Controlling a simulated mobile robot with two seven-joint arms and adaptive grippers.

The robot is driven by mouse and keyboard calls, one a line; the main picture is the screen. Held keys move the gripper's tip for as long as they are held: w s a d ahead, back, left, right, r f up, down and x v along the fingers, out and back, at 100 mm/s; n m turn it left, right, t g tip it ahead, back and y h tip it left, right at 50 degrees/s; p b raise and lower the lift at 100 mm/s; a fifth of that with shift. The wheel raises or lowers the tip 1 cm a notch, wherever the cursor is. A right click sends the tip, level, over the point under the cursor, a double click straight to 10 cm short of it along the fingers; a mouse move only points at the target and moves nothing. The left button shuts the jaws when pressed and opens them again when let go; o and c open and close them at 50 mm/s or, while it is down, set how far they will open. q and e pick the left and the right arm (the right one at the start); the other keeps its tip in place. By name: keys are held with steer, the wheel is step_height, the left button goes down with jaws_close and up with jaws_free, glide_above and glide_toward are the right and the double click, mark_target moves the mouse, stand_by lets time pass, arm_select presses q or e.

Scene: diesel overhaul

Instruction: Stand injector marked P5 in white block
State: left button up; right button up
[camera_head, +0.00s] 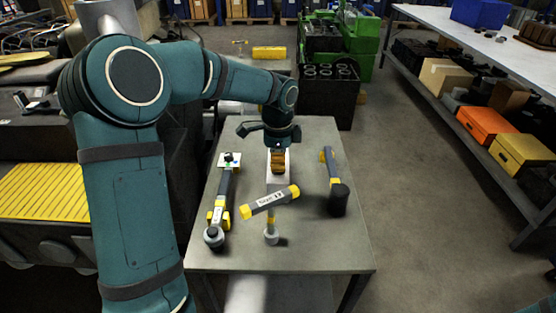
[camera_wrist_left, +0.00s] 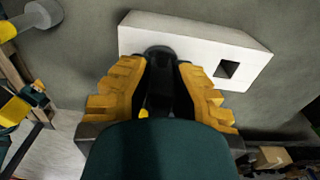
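The white block (camera_wrist_left: 195,42) lies on the table under my left gripper (camera_wrist_left: 163,62); a square hole shows near one end. In the head view the gripper (camera_head: 278,168) points down at it and hides part of it. Its yellow fingers close around a dark round-ended piece, seemingly an injector, at the block's other end. How deep that piece sits is hidden, and no mark on it shows. A yellow-and-grey injector with a crossbar label (camera_head: 270,202) is in front, another (camera_head: 222,195) left, and a black-ended one (camera_head: 334,177) right. Their marks are too small to read surely. My right gripper is out of view.
The grey table (camera_head: 310,250) is clear toward its front edge. An engine with a yellow ribbed cover (camera_head: 42,190) stands close at left. A shelf with boxes (camera_head: 485,125) is at right, across open floor.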

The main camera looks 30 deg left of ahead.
arm_select(q)
steer(key=o, duration=0.3)
steer(key=shift+o, duration=0.2)
steer(key=shift+r, duration=0.1)
step_height(320, 180, up, 12)
steer(key=shift+f, duration=0.1)
stand_by(0.5)
